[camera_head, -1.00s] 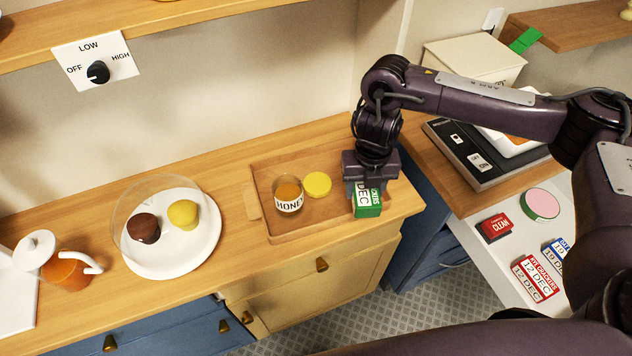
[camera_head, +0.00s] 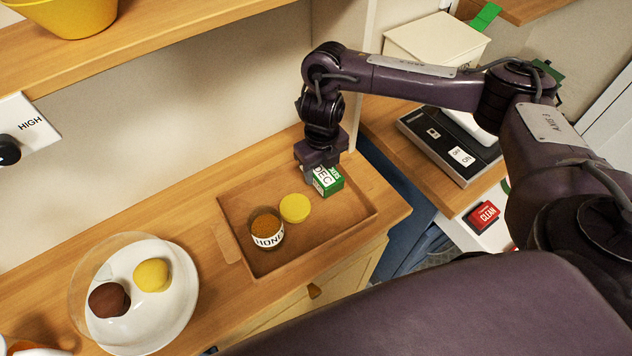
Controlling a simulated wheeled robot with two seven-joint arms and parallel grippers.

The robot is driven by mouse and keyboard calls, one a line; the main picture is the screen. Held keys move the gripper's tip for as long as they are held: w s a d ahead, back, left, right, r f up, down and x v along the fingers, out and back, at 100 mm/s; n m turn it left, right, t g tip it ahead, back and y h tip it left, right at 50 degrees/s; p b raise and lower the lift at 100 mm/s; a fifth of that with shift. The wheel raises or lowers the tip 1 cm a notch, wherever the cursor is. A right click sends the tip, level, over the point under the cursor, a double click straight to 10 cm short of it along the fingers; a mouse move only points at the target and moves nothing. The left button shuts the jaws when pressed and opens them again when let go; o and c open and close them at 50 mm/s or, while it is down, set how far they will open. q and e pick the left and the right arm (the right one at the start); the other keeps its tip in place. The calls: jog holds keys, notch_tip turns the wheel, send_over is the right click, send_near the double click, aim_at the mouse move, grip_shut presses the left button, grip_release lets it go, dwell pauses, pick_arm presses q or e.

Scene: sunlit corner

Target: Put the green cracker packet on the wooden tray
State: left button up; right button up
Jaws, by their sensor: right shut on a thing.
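The green cracker packet (camera_head: 329,182), a small green and white box with "DEC" on it, is at the back right part of the wooden tray (camera_head: 308,245). My right gripper (camera_head: 318,172) comes down from above and is shut on the packet, and its jaws partly hide it. I cannot tell whether the packet's underside touches the tray. The tray lies on the wooden counter. My left gripper is not in view.
A white plate (camera_head: 180,315) with a brown and a yellow ball is at lower left. The tray's front right is bare. A shelf (camera_head: 140,45) overhangs the back left.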

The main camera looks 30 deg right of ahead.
aim_at(320, 179)
jog(key=shift+f, duration=0.5)
jog(key=f, duration=0.1)
jog(key=f+b, duration=0.1)
jog(key=shift+w+a+f, duration=0.1)
jog(key=shift+w+f, duration=0.1)
jog(key=shift+f, duration=0.7)
jog(key=shift+f+b, duration=0.15)
jog(key=shift+b, duration=0.15)
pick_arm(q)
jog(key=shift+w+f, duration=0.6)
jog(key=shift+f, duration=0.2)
pick_arm(e)
jog(key=o, duration=1.1)
jog(key=shift+c, duration=0.2)
